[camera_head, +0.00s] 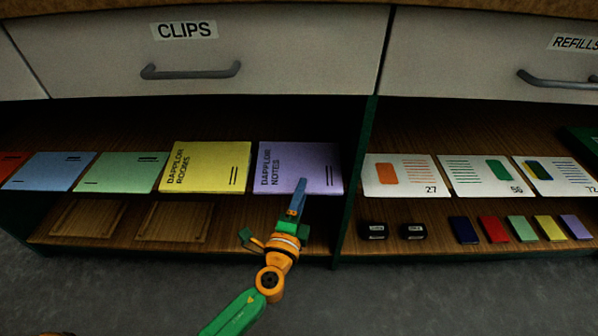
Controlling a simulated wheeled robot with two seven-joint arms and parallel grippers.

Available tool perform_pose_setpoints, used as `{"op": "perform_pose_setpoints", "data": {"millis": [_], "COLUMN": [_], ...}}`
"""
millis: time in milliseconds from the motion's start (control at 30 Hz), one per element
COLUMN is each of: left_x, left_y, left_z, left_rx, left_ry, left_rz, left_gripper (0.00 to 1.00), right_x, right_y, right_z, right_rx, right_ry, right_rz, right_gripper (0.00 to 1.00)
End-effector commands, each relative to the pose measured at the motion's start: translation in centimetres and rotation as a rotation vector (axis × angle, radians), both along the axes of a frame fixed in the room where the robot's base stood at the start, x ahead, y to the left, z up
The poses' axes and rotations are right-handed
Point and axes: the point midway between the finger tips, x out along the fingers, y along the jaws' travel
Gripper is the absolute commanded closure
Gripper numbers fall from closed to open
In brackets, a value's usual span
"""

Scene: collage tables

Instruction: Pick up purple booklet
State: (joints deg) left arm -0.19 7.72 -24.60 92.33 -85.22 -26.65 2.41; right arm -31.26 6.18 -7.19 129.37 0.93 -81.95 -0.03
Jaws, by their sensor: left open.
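The purple booklet (285,167), labelled "DAPPILOR NOTES", lies flat on the wooden shelf at the right end of the left bay, beside the green divider. My left gripper (300,192) reaches up from below. Its blue fingers overlap the booklet's lower right part in the camera_head view and hide a little of its front edge. The fingers are open with nothing held, seen nearly edge-on. I cannot tell whether they touch the booklet. My right gripper is not in view.
A yellow booklet (205,166) lies just left of the purple one, then green (122,172) and blue (50,171) ones. The green divider (358,175) stands close on the right. Drawers (210,55) overhang the shelf. Cards (399,175) and small coloured blocks (494,229) fill the right bay.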

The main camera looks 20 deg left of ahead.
Motion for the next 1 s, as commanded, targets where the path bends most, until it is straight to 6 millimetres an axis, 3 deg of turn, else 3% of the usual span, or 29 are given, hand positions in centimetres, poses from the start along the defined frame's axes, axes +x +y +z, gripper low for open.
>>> {"op": "perform_pose_setpoints", "data": {"millis": [67, 100, 267, 300, 1000], "left_x": [-0.03, -0.04, -0.05, -0.05, -0.06], "left_y": [0.01, 0.01, 0.01, 0.01, 0.01], "left_z": [-0.02, -0.02, -0.03, -0.03, -0.01], "left_rx": [0.0, 0.0, 0.0, 0.0, 0.0], "left_ry": [0.0, 0.0, 0.0, 0.0, 0.0], "left_rz": [0.0, 0.0, 0.0, 0.0, 0.0], "left_gripper": [0.49, 0.54, 0.97, 1.0, 1.0], "right_x": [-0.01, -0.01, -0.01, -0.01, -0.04], "right_y": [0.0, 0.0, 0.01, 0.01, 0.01], "right_z": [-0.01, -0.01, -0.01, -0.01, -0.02], "right_rx": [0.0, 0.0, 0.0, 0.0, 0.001], "right_ry": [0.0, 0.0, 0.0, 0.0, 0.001], "right_rz": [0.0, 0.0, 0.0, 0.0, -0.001], "right_gripper": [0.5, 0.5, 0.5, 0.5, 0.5]}}
